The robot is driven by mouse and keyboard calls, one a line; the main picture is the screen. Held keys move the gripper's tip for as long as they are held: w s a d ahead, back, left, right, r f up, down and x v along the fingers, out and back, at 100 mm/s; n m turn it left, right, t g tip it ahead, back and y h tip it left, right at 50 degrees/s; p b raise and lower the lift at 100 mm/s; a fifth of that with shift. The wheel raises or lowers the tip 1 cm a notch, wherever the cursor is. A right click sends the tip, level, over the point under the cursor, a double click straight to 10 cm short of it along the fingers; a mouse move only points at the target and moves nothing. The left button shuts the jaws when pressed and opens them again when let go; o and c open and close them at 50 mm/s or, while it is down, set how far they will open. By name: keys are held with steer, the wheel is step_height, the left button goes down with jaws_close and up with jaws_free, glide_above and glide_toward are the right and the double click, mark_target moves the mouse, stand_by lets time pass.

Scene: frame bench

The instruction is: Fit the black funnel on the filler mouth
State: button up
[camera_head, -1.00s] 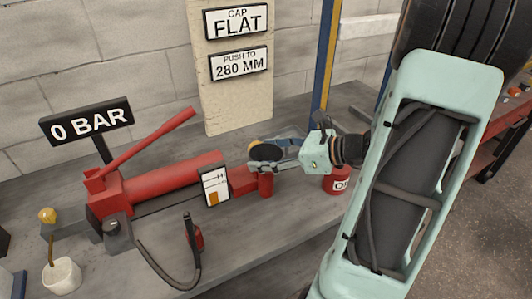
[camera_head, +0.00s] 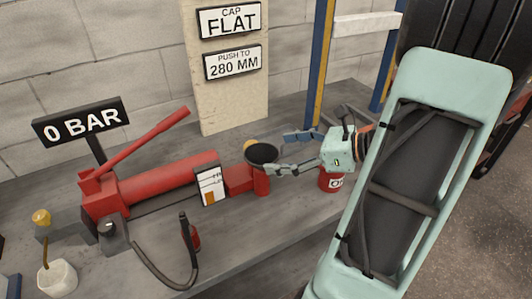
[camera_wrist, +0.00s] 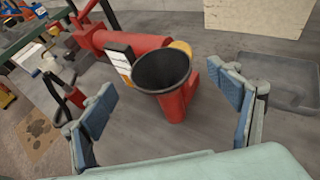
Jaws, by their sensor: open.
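The black funnel (camera_head: 262,153) sits upright, wide end up, on top of the short red upright cylinder (camera_head: 261,184) at the right end of the red pump body. In the wrist view the funnel (camera_wrist: 161,68) shows its open bowl above the red cylinder (camera_wrist: 174,106); its spout and the filler mouth are hidden. My gripper (camera_head: 279,154) is open to the right of the funnel, its fingers spread wide. In the wrist view the fingers stand apart on either side of the picture, with clear gaps to the funnel.
A red can (camera_head: 331,180) with a partly hidden label stands beneath my gripper. A yellow cap (camera_head: 250,145) shows behind the funnel. The red pump (camera_head: 150,185), a white label card (camera_head: 211,186) and a black hose (camera_head: 160,273) lie left.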

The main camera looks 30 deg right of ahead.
steer(key=v, duration=0.6)
stand_by(0.4)
